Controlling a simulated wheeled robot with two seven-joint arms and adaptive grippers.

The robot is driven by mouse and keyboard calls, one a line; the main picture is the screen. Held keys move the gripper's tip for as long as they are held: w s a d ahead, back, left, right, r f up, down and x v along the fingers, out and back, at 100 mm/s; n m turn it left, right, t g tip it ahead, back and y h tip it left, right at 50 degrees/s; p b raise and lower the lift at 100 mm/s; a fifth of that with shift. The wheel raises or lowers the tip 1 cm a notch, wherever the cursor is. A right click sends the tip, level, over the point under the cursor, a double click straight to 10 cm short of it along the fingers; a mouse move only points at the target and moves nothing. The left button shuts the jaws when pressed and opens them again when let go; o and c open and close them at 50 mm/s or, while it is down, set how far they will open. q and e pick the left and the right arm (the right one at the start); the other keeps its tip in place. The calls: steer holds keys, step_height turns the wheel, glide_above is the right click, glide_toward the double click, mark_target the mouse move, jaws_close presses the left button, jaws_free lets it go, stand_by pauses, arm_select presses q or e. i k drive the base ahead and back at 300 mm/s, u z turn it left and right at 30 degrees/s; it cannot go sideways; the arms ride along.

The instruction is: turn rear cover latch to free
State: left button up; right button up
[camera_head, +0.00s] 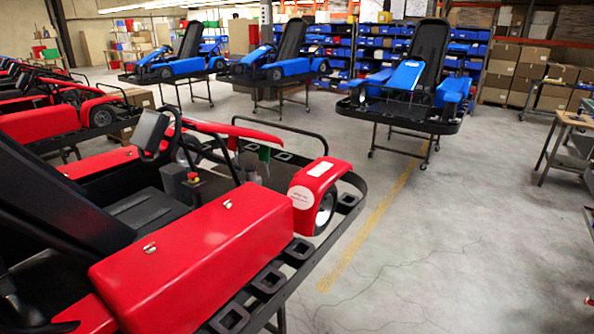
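A red kart fills the left foreground on a black stand. Its long red side cover (190,262) faces me and carries two small metallic latches on top. One latch (150,247) is nearer the black seat (50,205), and the other latch (228,204) is nearer the front wheel (326,207). The latch nearer the seat appears to be the rear one. Both are too small to tell whether they are locked or free. The cover lies in place on the kart. Neither of my grippers is recognizable in view, and nothing visibly touches the latches.
The kart's black bumper frame (268,282) runs along its near side. More red karts (60,105) stand behind it on the left. A blue kart (410,80) stands on a wheeled stand ahead. The grey floor (430,265) is clear at right, near a workbench (572,122).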

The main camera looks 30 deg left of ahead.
mark_target(151, 248)
steer(key=i, duration=1.3)
steer(key=u, duration=3.45)
